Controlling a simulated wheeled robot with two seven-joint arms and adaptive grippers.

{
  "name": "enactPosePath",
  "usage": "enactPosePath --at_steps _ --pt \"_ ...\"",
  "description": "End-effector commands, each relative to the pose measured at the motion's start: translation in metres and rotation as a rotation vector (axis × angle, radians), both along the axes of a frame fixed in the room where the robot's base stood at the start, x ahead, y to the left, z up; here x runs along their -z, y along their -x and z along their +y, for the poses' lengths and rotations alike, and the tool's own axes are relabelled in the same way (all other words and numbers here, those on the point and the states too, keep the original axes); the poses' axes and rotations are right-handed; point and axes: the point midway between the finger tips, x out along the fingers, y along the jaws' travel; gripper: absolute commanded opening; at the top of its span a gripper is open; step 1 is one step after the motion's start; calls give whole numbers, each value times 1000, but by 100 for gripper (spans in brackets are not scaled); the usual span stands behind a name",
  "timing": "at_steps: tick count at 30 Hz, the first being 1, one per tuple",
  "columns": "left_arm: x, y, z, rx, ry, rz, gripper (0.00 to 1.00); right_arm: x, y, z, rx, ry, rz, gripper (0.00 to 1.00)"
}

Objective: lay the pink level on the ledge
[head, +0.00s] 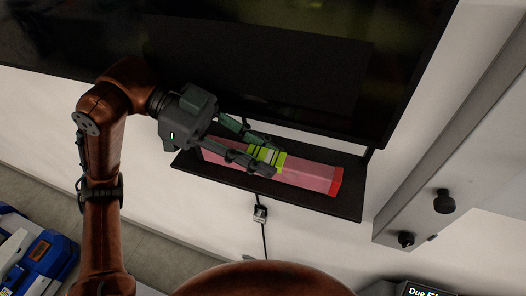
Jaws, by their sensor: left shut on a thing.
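The pink level (307,174) is a long bar with a red end cap and a yellow-green middle section. It lies lengthwise along the black ledge (347,205), within the ledge's edges; I cannot tell whether it rests fully on it. My left gripper (271,158) comes in from the left and is shut on the level around its yellow-green middle. The fingers hide part of the level's left half. My right gripper is not in view.
A large dark screen (270,60) is on the wall just behind the ledge. A cable with a small plug (260,213) hangs below the ledge. A grey panel with black knobs (444,201) is at the right. Blue cases (40,250) stand at the lower left.

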Motion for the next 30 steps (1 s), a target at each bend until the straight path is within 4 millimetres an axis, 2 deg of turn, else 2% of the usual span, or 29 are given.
enactPosePath --at_steps 6,7,15,25,30 --pt "4 0 0 -1 1 0 0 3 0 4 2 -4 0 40" --pt "4 0 0 -1 1 0 25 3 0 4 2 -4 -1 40" --pt "4 0 0 0 0 0 43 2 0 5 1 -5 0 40" --pt "3 -1 3 -1 0 1 43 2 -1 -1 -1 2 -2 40" --pt "-6 -8 22 -3 1 1 43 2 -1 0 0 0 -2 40"
